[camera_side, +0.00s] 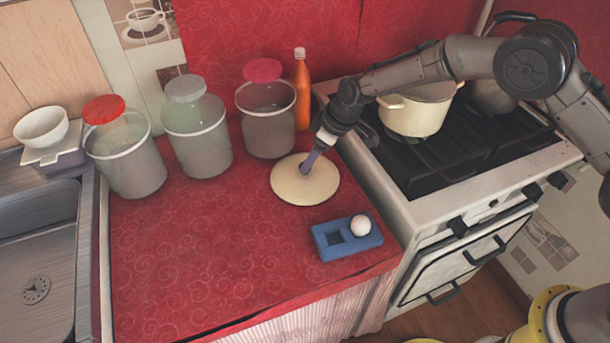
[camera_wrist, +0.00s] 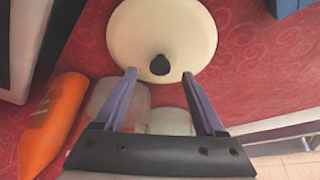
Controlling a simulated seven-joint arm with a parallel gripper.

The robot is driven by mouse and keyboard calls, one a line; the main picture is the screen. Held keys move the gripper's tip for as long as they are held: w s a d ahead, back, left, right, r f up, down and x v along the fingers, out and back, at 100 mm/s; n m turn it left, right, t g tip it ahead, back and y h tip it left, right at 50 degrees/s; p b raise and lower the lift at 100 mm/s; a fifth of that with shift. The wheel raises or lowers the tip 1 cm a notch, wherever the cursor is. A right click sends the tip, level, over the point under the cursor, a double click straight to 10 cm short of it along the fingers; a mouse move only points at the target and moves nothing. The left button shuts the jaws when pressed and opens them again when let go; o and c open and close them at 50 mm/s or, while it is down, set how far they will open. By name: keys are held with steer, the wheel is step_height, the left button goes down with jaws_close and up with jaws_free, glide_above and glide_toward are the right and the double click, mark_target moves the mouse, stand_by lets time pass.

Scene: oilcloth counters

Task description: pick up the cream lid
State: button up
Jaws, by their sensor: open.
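The cream lid (camera_side: 296,187) is a round disc lying flat on the red counter in the side view. In the wrist view the cream lid (camera_wrist: 165,30) shows at the top middle, with a dark knob (camera_wrist: 160,65) near its lower edge. My gripper (camera_side: 306,169) is over the lid, its purple fingers pointing down at it. In the wrist view my gripper (camera_wrist: 159,73) has its fingers apart, one on each side of the knob, with nothing held between them. I cannot tell how far the fingertips are above the lid.
An orange bottle (camera_side: 301,90) and several jars, one with a red lid (camera_side: 263,70), stand behind. A blue holder (camera_side: 330,245) with a white ball (camera_side: 360,224) lies in front. A cream pot (camera_side: 418,115) stands on the stove at right. The counter's left front is clear.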

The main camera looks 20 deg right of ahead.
steer(key=shift+x, duration=1.7)
steer(key=shift+w+a+r, duration=0.1)
jaws_close()
